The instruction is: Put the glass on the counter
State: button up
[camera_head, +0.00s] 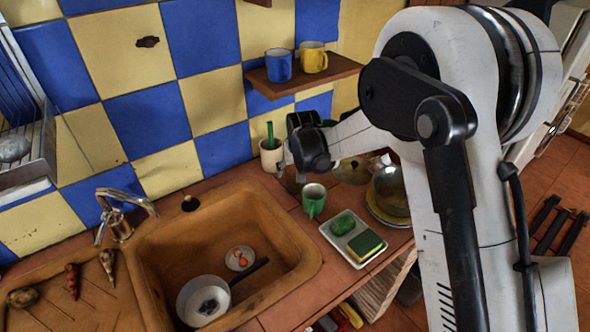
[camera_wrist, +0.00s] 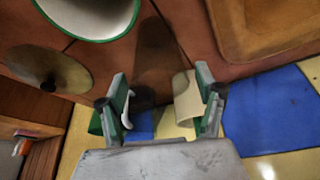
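My gripper (camera_head: 290,165) hangs over the back of the counter (camera_head: 335,290), near the tiled wall. In the wrist view its two fingers (camera_wrist: 161,75) stand well apart. A dark, see-through shape (camera_wrist: 158,50) shows on the counter side between and beyond them. I cannot tell whether it is the glass or a shadow, and I see no contact with the fingers. I cannot make out the glass clearly in the head view. A pale cup with a green stick (camera_head: 271,153) stands by the wall. It shows partly behind the right finger in the wrist view (camera_wrist: 186,98).
A green mug (camera_head: 314,200) and a tray (camera_head: 336,240) with a sponge stand nearby. A pot on plates (camera_head: 390,193) is at right. The sink (camera_head: 170,245) holds a pan. A shelf (camera_head: 303,75) with blue and yellow mugs is above.

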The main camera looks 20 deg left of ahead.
jog(key=v, duration=1.2)
jog(key=shift+r+b, duration=0.2)
jog(key=shift+b, duration=0.1)
